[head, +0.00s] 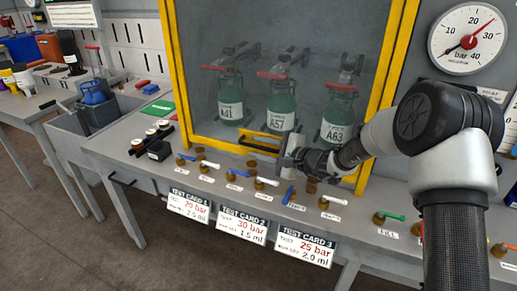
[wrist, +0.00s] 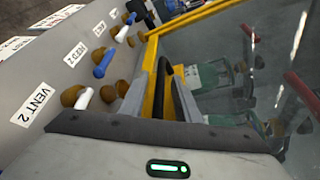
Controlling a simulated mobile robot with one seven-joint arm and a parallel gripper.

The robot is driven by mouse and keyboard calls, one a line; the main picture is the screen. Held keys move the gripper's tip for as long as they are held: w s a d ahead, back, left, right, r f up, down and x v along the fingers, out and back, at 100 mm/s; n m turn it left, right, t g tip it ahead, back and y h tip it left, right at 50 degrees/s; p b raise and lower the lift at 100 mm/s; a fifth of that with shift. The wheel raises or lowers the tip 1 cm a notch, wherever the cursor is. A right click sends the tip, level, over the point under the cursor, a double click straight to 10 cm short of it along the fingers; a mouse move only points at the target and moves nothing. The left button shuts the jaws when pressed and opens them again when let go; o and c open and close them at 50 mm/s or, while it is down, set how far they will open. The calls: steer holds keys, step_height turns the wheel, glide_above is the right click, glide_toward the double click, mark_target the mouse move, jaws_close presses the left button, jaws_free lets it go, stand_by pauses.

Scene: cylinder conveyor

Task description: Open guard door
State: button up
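The guard door is a clear pane in a yellow frame (head: 174,75), standing closed at the back of the bench. Its dark handle (head: 263,140) sits low on the frame. My gripper (head: 288,152) is at the right end of this handle, close to the lower yellow rail. In the wrist view the fingers (wrist: 168,98) are apart, with the black handle (wrist: 166,72) between them. I see no clear grip on it. Behind the pane stand green cylinders labelled A41 (head: 230,98), A57 (head: 282,116) and A63 (head: 337,122).
A row of small valves with coloured levers, including a white one (head: 266,182), lines the bench just in front of the door. Test cards (head: 305,247) hang on the front edge. A pressure gauge (head: 468,38) is at the upper right.

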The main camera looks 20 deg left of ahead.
steer(key=shift+a, duration=0.15)
steer(key=shift+c, duration=0.5)
jaws_close()
step_height(320, 180, up, 53)
steer(key=p, duration=2.3)
steer(key=shift+r, duration=0.15)
steer(key=shift+o, duration=0.5)
jaws_free()
